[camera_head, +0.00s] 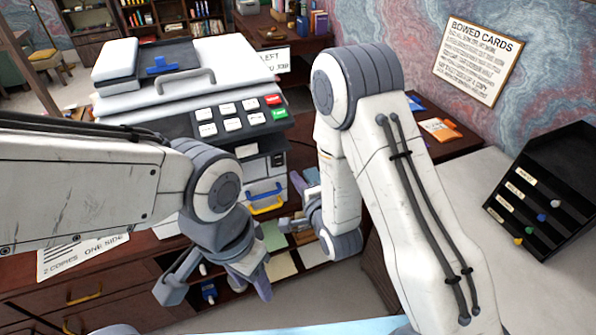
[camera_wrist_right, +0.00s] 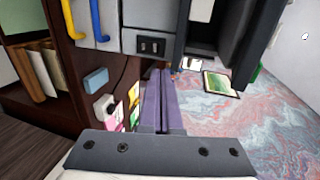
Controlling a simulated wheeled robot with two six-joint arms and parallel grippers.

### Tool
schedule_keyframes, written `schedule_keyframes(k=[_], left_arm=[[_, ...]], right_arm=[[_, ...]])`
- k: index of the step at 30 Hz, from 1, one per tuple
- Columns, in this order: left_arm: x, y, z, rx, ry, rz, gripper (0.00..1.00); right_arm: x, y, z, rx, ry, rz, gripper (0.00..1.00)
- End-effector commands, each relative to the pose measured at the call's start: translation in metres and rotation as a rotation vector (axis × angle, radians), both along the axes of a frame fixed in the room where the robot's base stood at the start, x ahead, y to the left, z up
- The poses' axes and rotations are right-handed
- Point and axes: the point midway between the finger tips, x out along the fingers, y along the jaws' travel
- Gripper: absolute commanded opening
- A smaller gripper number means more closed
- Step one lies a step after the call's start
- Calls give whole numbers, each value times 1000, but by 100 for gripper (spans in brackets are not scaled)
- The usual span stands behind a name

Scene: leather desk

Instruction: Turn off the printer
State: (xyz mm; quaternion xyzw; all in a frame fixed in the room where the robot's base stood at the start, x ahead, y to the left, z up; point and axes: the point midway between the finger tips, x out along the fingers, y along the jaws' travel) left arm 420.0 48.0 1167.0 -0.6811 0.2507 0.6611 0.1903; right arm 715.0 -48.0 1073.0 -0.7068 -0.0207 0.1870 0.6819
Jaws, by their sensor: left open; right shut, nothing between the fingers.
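The printer (camera_head: 120,106) is a large white and grey machine on the wooden desk in the head view. Its dark panel (camera_head: 232,118) bears several white buttons, a red button (camera_head: 273,100) and a green button (camera_head: 279,114) at the right end. The printer also shows at the top of the right wrist view (camera_wrist_right: 150,16), with a dark socket-like plate (camera_wrist_right: 152,46). My left gripper (camera_head: 216,288) is open and empty, low in front of the printer. My right gripper (camera_wrist_right: 163,85) is shut and empty, pointing past the printer's side; in the head view its arm partly hides it.
Blue and yellow drawer handles (camera_head: 265,205) stick out from the printer's front. Shelves with papers (camera_head: 280,262) lie below. A black drawer rack (camera_head: 545,190) stands on the right, and a sign (camera_head: 478,60) hangs on the marbled wall. My arms cover much of the desk.

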Motion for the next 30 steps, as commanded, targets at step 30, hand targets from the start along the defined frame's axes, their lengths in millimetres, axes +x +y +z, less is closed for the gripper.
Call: schedule_keyframes(k=[30], left_arm=[[0,0,17,0,0,1,50]], right_arm=[[-7,9,3,-102,36,45,0]])
